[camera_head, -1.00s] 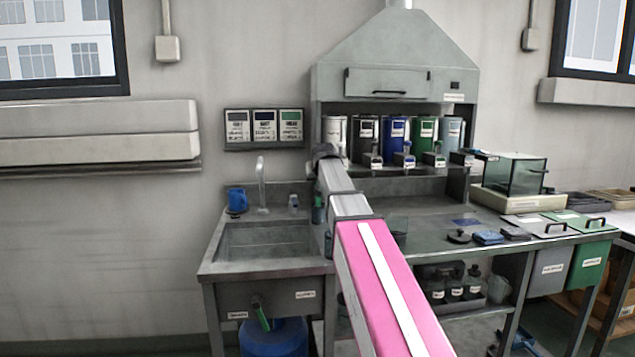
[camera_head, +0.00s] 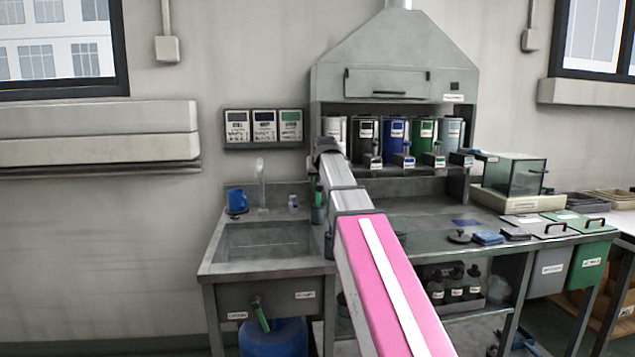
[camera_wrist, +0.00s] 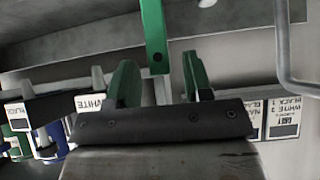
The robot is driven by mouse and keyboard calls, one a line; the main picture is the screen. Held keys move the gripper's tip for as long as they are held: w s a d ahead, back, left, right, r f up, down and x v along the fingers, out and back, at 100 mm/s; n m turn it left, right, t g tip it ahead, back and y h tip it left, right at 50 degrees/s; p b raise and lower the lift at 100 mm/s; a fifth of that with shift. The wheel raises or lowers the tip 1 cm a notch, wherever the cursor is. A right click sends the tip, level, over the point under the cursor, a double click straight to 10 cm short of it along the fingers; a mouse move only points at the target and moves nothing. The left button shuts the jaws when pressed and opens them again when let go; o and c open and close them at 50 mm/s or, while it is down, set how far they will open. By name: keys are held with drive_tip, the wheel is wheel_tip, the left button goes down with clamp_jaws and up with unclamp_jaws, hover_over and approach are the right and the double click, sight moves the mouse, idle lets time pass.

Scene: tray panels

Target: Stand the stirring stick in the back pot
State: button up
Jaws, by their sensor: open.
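The green stirring stick (camera_head: 319,193) stands upright in a small dark pot (camera_head: 318,214) at the back right of the sink unit, beside my arm. A second pot (camera_head: 329,243) sits nearer the front, partly hidden by my arm. In the wrist view, which appears upside down, the holed end of the stick (camera_wrist: 154,38) lies in line with the gap between the green fingers of my gripper (camera_wrist: 158,68). The fingers are spread and clear of it on both sides. In the head view my arm hides the gripper.
The sink basin (camera_head: 265,240) lies left of the pots, with a tap (camera_head: 261,185) and a blue jug (camera_head: 237,200) behind it. Labelled canisters (camera_head: 395,140) stand on the hood shelf. Glass-walled equipment (camera_head: 515,175) stands to the right. The air above the sink is free.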

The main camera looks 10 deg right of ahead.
drive_tip(key=v, duration=0.8)
drive_tip(key=shift+s+r, duration=0.15)
